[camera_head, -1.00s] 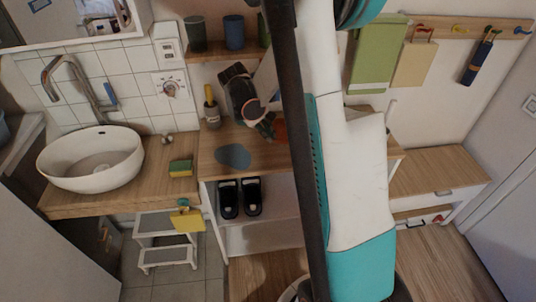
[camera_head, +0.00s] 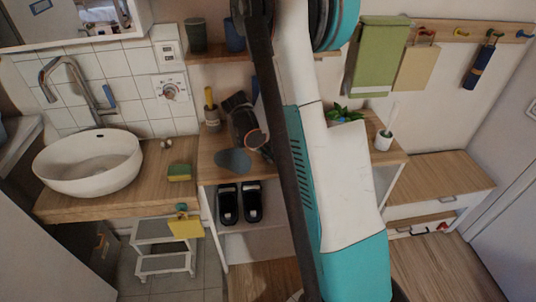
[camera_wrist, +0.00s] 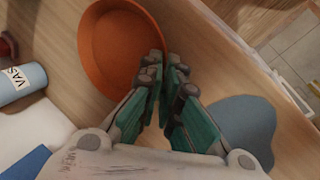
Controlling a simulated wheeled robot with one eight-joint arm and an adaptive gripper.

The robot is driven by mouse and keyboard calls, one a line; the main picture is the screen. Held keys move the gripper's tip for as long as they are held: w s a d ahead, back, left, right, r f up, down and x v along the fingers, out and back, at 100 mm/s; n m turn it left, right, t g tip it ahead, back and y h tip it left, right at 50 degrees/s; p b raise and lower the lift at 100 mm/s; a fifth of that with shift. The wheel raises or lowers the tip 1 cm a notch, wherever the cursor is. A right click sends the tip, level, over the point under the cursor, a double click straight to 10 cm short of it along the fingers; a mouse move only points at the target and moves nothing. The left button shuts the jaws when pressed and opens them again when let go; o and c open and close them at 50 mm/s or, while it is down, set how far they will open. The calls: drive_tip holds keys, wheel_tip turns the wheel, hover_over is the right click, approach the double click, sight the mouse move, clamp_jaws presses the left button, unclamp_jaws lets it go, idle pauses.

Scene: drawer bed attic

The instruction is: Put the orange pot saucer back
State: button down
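The orange pot saucer (camera_wrist: 120,45) is a round, shallow dish in the upper left of the wrist view, over the wooden top. My gripper (camera_wrist: 167,68) is at its right rim. The two green fingers are close together, one overlapping the dish and one just outside it, and look shut on the rim; the contact itself is partly hidden by the fingertips. I cannot tell whether the saucer is lifted.
A flat blue-grey piece (camera_wrist: 235,125) lies right of the fingers; it also shows in the head view (camera_head: 233,161). A blue can (camera_wrist: 22,82) stands left in the wrist view. A plant (camera_head: 345,114) and a white brush holder (camera_head: 383,140) are right of my arm. Black slippers (camera_head: 240,203) sit below.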

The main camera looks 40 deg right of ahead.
drive_tip(key=c, duration=2.1)
unclamp_jaws()
drive_tip(key=s+a+r+n+t+y+p, duration=0.1)
drive_tip(key=s+a+r+t+p, duration=0.15)
drive_tip(key=a+r, duration=0.7)
drive_tip(key=s+a+r+t+y+p, duration=0.1)
drive_tip(key=s+a+r+p, duration=0.15)
drive_tip(key=a+r, duration=0.65)
drive_tip(key=s+a+r+t+y, duration=0.1)
drive_tip(key=s+a+r, duration=0.1)
drive_tip(key=s, duration=0.2)
drive_tip(key=s+a+r+t, duration=0.2)
drive_tip(key=s+a, duration=0.1)
drive_tip(key=s, duration=0.1)
drive_tip(key=s+a+r+t+y, duration=0.1)
drive_tip(key=s+a+r, duration=0.1)
drive_tip(key=s+r, duration=0.1)
drive_tip(key=shift+s+a+n+t+y+b, duration=0.3)
drive_tip(key=shift+s+a+n+b, duration=0.1)
drive_tip(key=shift+s, duration=0.25)
drive_tip(key=shift+d, duration=0.2)
